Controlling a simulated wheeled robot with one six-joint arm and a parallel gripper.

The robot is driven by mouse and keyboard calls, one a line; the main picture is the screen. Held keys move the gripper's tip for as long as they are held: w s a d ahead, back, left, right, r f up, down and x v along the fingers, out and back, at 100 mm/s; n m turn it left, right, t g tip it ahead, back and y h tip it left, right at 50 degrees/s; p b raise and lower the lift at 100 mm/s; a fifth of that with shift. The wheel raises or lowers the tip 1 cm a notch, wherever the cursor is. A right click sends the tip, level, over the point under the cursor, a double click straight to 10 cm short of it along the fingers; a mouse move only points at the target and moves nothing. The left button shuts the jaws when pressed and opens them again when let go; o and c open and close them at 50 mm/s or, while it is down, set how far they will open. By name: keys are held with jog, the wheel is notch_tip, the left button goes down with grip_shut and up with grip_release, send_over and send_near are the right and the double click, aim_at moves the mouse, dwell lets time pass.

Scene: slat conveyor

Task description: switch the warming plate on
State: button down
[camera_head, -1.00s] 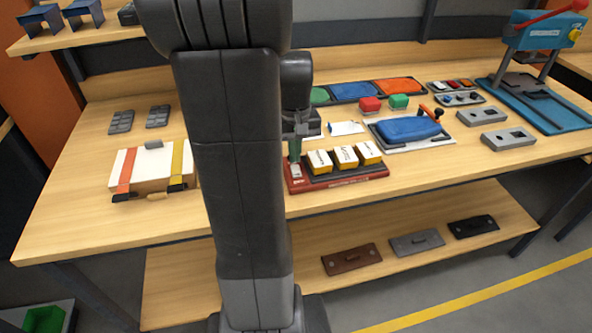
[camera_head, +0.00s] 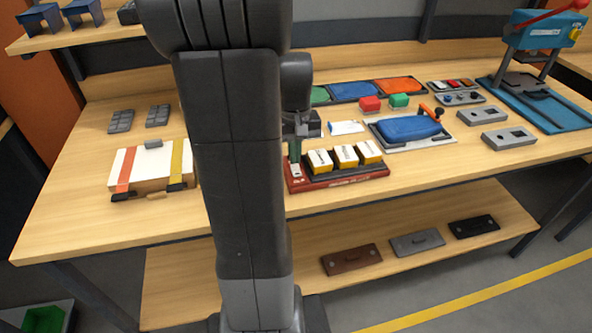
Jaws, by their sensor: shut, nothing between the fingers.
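The warming plate (camera_head: 345,180) is a red base with a dark top on the workbench, right of my arm. Three yellow boxes with white tops (camera_head: 345,155) stand in a row on it. A small pale switch-like part (camera_head: 295,171) shows at its left end. My gripper (camera_head: 295,159) is shut and empty, pointing down over that left end. It is too small to tell whether the tips touch the switch, or which way the switch is set. My arm hides the bench just left of the plate.
A blue pad with an orange-ended handle (camera_head: 408,129) lies behind right of the plate. Red (camera_head: 370,104) and green (camera_head: 399,100) blocks stand behind. A strapped white box (camera_head: 150,168) is left of my arm.

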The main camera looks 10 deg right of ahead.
jog(key=shift+f+b, duration=0.45)
jog(key=shift+f, duration=0.3)
jog(key=shift+r, duration=0.1)
notch_tip(320, 180, up, 7)
jog(key=p, duration=0.6)
dwell(0.4)
notch_tip(320, 180, down, 7)
jog(key=b, duration=0.6)
dwell(0.5)
